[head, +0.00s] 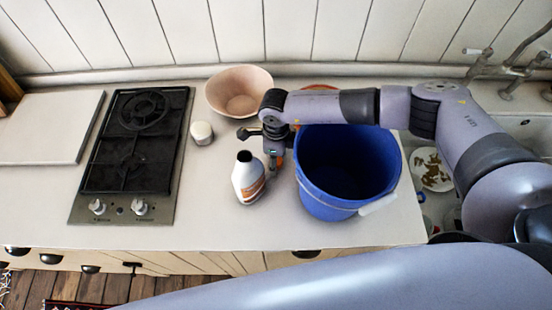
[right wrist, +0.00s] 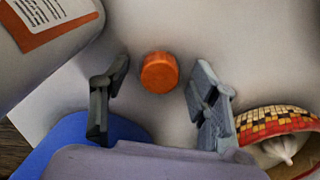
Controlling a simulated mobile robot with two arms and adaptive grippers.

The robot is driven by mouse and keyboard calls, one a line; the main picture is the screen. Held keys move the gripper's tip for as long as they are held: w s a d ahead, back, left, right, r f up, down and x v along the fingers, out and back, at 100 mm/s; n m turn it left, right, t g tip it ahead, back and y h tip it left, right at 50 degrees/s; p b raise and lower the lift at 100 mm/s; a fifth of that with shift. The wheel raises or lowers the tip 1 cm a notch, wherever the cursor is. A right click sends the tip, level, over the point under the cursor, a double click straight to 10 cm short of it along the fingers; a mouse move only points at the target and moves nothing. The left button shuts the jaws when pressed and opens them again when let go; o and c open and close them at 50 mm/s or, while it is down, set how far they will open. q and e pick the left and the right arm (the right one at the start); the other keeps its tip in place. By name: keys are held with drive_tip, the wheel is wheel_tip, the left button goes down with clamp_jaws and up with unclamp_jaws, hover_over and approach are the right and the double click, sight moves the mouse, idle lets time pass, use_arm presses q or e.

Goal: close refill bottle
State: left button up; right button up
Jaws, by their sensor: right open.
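The refill bottle (head: 248,180) is white with an orange label and stands on the counter with a dark, uncapped mouth. Part of it also fills the upper left of the right wrist view (right wrist: 40,50). An orange cap (right wrist: 159,72) lies on the counter in the right wrist view, between the spread fingers and apart from both. My right gripper (head: 273,163) is open and points down between the bottle and the blue bucket. My left gripper is not in view.
The blue bucket (head: 333,199) stands close to the right of my gripper. A pink bowl (head: 240,92) and a small white jar (head: 201,133) are behind and left. A mosaic-rimmed bowl (right wrist: 268,124) is near the right finger. A black hob (head: 134,150) lies left.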

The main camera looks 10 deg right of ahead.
drive_tip(key=shift+c, duration=0.2)
drive_tip(key=c, duration=0.7)
drive_tip(key=shift+c, duration=0.2)
use_arm(q)
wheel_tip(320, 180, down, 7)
drive_tip(key=b, duration=0.7)
use_arm(e)
wheel_tip(320, 180, up, 20)
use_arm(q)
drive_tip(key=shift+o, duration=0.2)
